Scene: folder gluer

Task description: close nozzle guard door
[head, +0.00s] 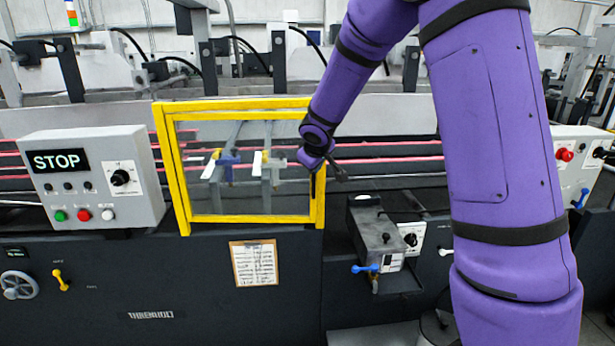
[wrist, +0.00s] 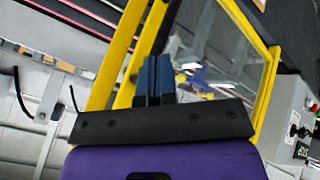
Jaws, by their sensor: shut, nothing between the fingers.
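The nozzle guard door (head: 265,219) is a yellow frame around a clear pane, in the middle of the head view. It also shows in the wrist view (wrist: 265,85). There, two yellow bars run side by side with a gap between them at the left; I cannot tell how far the door stands open. My gripper (wrist: 152,68) is shut and empty, its dark blue fingers close to these bars and in front of the pane. Contact cannot be told. In the head view my wrist is at the door's right edge, and the fingers are hard to make out.
A grey control box (head: 90,185) with a STOP sign stands left of the door. Behind the pane are nozzles (head: 228,160) with blue and yellow parts. A grey unit (head: 380,240) with a blue lever sits at the lower right. A paper sheet (head: 254,263) hangs below the door.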

